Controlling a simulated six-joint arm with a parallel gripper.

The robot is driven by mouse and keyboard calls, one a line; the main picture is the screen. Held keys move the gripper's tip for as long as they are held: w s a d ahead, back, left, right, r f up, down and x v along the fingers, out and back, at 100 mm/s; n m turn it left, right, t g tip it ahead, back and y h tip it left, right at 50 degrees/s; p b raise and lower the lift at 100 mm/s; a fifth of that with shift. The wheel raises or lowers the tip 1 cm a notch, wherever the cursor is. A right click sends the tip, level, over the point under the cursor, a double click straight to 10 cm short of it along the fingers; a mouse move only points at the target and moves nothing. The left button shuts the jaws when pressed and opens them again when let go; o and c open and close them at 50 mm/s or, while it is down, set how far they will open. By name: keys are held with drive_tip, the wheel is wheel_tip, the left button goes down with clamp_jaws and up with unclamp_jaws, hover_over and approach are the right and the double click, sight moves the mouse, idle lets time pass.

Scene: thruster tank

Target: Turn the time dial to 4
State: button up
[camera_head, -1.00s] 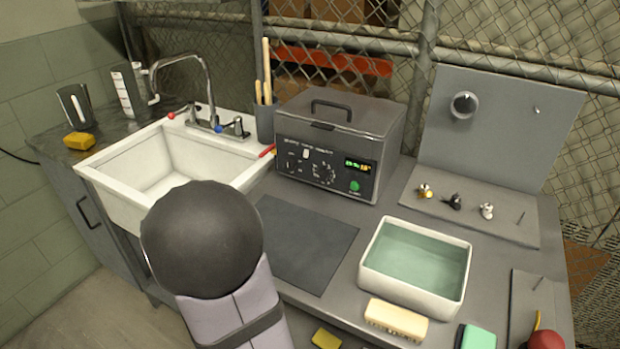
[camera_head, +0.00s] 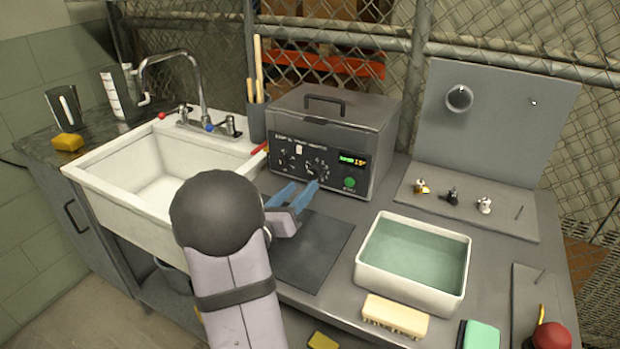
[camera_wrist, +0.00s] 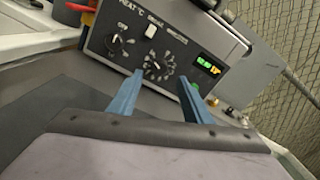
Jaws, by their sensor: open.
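The grey cleaner box (camera_head: 335,125) stands at the back of the bench with a handled lid and a dark front panel. The time dial (camera_wrist: 158,68), a knob with marks around it, sits mid-panel; it also shows in the head view (camera_head: 318,169). Its pointer's number is too small to read. A heat dial (camera_wrist: 117,42) is to its left. My gripper (camera_head: 301,188) has two blue fingers, open and empty, reaching toward the panel. In the wrist view the fingers (camera_wrist: 160,85) stand apart on either side below the time dial, apparently short of it.
A lit display (camera_wrist: 208,66) and green button (camera_head: 349,183) are right of the dial. A dark mat (camera_head: 320,255) lies before the box. A white sink (camera_head: 110,180) is left, a water-filled tub (camera_head: 365,275) right. A red-handled tool (camera_wrist: 80,7) is left of the panel.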

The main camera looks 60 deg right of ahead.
sight(314, 174)
drive_tip(key=shift+d+p, duration=0.7)
drive_tip(key=shift+d, duration=2.45)
drive_tip(key=c, duration=1.1)
drive_tip(key=shift+o, duration=0.2)
drive_tip(key=shift+f, duration=0.1)
